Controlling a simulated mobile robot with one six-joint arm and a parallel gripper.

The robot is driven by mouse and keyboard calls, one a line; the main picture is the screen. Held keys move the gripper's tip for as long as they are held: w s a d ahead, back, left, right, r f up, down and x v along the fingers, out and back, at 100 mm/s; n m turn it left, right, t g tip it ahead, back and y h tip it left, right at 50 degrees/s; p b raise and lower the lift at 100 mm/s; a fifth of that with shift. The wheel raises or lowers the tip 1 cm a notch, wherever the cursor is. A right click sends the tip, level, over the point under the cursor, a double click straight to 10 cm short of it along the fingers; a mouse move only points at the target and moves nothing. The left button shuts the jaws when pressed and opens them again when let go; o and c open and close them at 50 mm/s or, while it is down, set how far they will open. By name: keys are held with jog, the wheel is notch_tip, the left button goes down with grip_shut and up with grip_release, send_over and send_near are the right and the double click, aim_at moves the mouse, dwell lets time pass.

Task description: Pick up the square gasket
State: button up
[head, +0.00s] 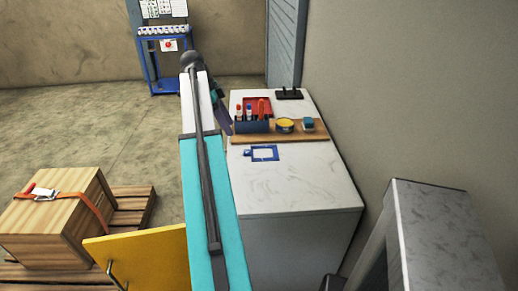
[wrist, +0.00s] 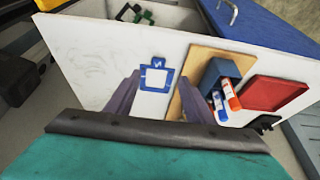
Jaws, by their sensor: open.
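The square gasket (head: 253,154) is a blue square frame with a small tab. It lies flat on the white worktop (head: 305,190), in front of a wooden board. In the wrist view the gasket (wrist: 157,67) shows between and beyond the fingers of my gripper (wrist: 160,77). The purple fingers are apart with nothing between them, and the gasket appears to lie below them. In the head view my gripper (head: 222,117) is partly hidden behind my arm, at the left edge of the worktop.
The wooden board (head: 292,136) holds a blue holder (head: 251,127) with markers, a yellow tin (head: 285,126) and a small blue block (head: 308,125). A red tray (head: 258,103) and a black item (head: 289,94) stand behind. The front of the worktop is clear.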

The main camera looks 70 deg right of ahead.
jog(key=p, duration=0.1)
send_near(244, 151)
jog(key=shift+x, duration=1.1)
jog(key=shift+s, duration=0.1)
jog(key=shift+p+x, duration=0.85)
jog(key=shift+x, duration=1.7)
jog(key=shift+a, duration=0.1)
jog(key=c, duration=1.1)
